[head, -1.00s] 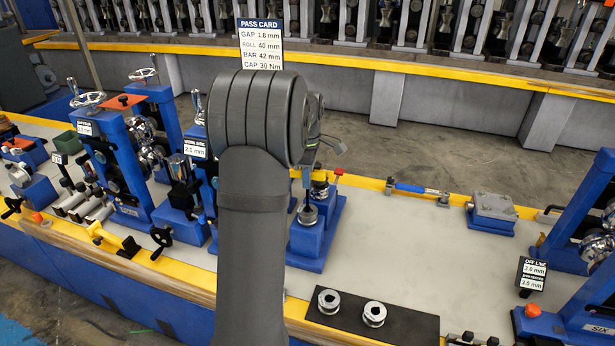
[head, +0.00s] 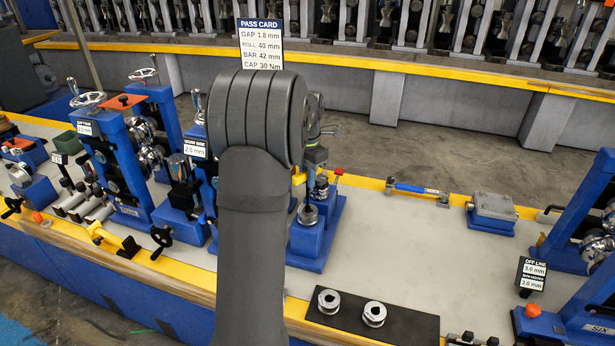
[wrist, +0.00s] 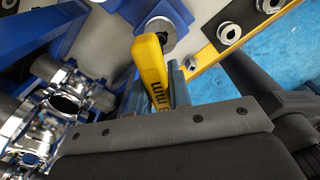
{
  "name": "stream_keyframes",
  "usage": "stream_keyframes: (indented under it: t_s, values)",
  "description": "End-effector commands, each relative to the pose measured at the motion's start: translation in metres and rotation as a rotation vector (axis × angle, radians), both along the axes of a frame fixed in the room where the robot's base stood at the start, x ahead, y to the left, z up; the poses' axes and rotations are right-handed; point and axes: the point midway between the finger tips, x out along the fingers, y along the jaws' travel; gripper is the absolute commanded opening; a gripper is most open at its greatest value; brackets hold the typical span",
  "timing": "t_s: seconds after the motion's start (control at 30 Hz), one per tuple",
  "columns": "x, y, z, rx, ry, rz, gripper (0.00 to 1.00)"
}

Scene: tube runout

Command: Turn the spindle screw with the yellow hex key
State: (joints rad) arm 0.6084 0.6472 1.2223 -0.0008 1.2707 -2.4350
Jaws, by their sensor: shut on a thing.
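The yellow hex key (wrist: 151,62) is held in my gripper (wrist: 158,90) in the wrist view, with dark lettering on its side. Its far end lies over a round silver part with a dark centre (wrist: 165,27), which looks like the spindle screw, on a blue block (wrist: 180,12). I cannot tell whether the key is seated in it. In the head view my arm hides most of the gripper (head: 316,158). A small yellow patch, likely the key (head: 299,179), shows beside it, above a silver post (head: 308,214) on the blue base (head: 318,243).
Chrome rollers (wrist: 65,95) stand close to the left of my gripper in the wrist view. A black plate (head: 400,330) with two silver rings lies at the front. A blue-handled tool (head: 410,189) and a grey box (head: 493,207) lie right, with clear bench between.

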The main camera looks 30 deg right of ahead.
Motion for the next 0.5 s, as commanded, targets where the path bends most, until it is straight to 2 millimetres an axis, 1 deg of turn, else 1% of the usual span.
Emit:
stream_keyframes:
  t_s: [0.13, 0.27, 0.5]
  values:
    - [0.0001, 0.0003, 0.0001, 0.0, 0.0, -0.007, 0.0]
    - [0.0002, 0.0003, 0.0001, 0.0, 0.0, -0.052, 0.0]
    - [0.0003, 0.0003, 0.0005, 0.0, 0.0, -0.051, 0.0]
